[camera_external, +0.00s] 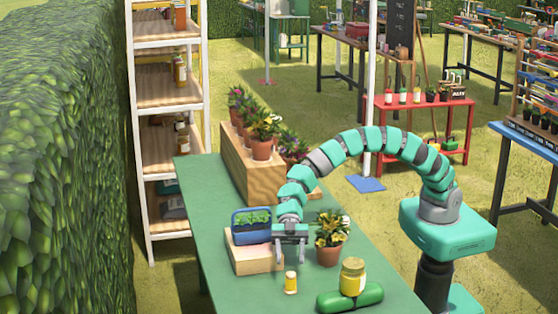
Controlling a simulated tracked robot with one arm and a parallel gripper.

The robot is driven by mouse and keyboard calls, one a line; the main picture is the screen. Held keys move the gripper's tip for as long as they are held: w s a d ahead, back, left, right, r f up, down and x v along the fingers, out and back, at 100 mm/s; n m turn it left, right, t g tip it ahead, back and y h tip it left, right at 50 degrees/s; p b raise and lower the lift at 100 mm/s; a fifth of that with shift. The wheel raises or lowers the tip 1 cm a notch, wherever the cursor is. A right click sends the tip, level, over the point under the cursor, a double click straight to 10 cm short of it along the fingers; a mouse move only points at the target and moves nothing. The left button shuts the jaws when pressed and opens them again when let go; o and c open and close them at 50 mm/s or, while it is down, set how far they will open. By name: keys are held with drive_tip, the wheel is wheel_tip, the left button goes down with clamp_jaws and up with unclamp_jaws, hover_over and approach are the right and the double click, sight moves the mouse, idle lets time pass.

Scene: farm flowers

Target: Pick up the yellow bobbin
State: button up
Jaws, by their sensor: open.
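The yellow bobbin (291,283) is small and upright, yellow with a pale band, on the green table (230,211) near its front. My gripper (290,259) points down and is open, with nothing between its fingers. In the picture it is just above the bobbin, and the two look apart. The exact height and depth between them cannot be told from this one view.
A wooden block (251,256) bearing a blue planter (251,229) is left of my gripper. A potted yellow flower (328,254) stands close on the right. A yellow jar (353,277) and a green rounded object (333,301) are at front right. Front left is clear.

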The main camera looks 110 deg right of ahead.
sight(291, 274)
drive_tip(key=shift+f, duration=0.55)
drive_tip(key=x, duration=0.2)
drive_tip(key=b+x, duration=0.1)
drive_tip(key=x, duration=0.1)
drive_tip(key=shift+f, duration=0.35)
drive_tip(key=shift+w+a+f, duration=0.15)
drive_tip(key=shift+a, duration=0.35)
drive_tip(key=c, duration=1)
